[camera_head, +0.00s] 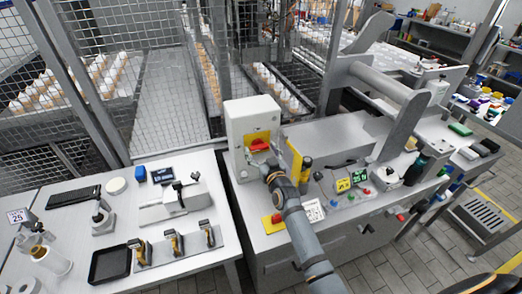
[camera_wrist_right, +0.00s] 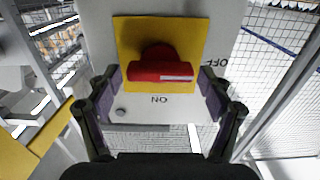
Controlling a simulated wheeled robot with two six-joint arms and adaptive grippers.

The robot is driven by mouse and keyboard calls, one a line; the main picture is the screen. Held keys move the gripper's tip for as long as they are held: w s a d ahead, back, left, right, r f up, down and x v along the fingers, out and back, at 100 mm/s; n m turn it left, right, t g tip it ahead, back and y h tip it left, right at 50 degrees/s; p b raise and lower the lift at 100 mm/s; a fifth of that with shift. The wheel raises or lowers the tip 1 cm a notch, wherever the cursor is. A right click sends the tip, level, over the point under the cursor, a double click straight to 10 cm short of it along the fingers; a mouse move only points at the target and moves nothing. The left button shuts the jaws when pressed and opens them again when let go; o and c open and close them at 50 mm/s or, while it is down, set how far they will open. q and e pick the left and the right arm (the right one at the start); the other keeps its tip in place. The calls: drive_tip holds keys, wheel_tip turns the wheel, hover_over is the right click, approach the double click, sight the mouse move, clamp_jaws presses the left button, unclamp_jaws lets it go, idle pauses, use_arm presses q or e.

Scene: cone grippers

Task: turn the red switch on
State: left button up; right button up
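The red switch (camera_head: 259,145) sits on a yellow plate on the front of a light grey box (camera_head: 250,112). In the right wrist view the red switch (camera_wrist_right: 160,70) has its bar lying level across the yellow plate (camera_wrist_right: 128,35), with a white stripe on its right half. "OFF" is printed to the right and "ON" below, upside down. My right gripper (camera_head: 268,166) is in front of the box. In the wrist view its fingers (camera_wrist_right: 160,85) are open, one on each side of the bar, with gaps showing. My left gripper is not in view.
A yellow panel (camera_head: 294,162) stands just right of my right gripper. A yellow plate with a red button (camera_head: 274,221) lies on the machine top below. A white table (camera_head: 185,250) with tools and a black tray (camera_head: 110,264) is at left. Wire fencing stands behind.

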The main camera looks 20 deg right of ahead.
drive_tip(key=c, duration=0.8)
drive_tip(key=shift+m, duration=0.3)
drive_tip(key=m+p, duration=0.1)
drive_tip(key=m, duration=0.2)
drive_tip(key=shift+d+m, duration=0.1)
drive_tip(key=shift+m, duration=0.2)
drive_tip(key=m, duration=0.9)
drive_tip(key=shift+d+f+p, duration=0.1)
drive_tip(key=shift+f+p, duration=0.05)
drive_tip(key=shift+p, duration=0.25)
drive_tip(key=shift+f+m, duration=0.1)
drive_tip(key=shift+m, duration=2.2)
